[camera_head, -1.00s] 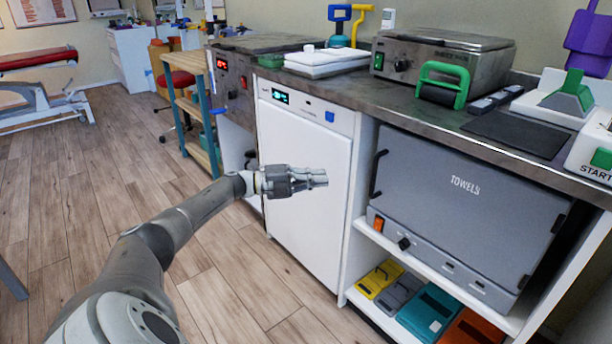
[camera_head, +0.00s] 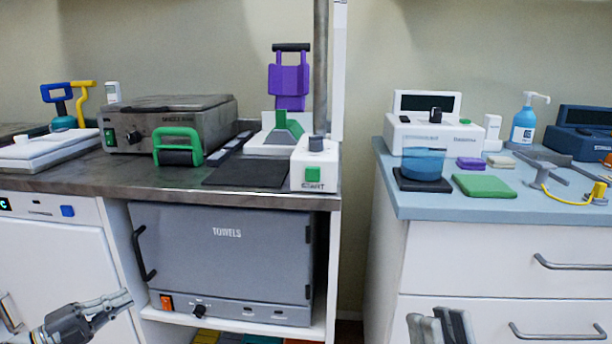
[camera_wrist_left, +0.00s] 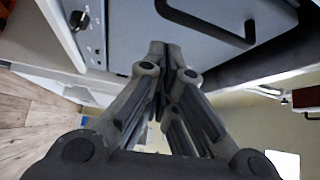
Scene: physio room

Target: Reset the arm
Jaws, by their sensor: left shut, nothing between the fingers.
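My left gripper (camera_head: 124,298) is at the lower left of the head view, in front of the white door and the lower left corner of the grey towel cabinet (camera_head: 225,255). Its fingers are together and empty, pointing right. In the left wrist view the shut fingertips (camera_wrist_left: 172,48) show in front of the grey cabinet front (camera_wrist_left: 130,25) and its dark handle (camera_wrist_left: 235,30). I cannot tell whether they touch it. My right gripper (camera_head: 440,325) shows only in part at the bottom edge, in front of the white drawers; its opening is unclear.
A dark counter (camera_head: 90,175) holds a grey heater box (camera_head: 165,122), a green-handled roller (camera_head: 178,146) and a START box (camera_head: 315,165). A blue-topped drawer unit (camera_head: 405,205) stands at the right, with a gap between it and the counter.

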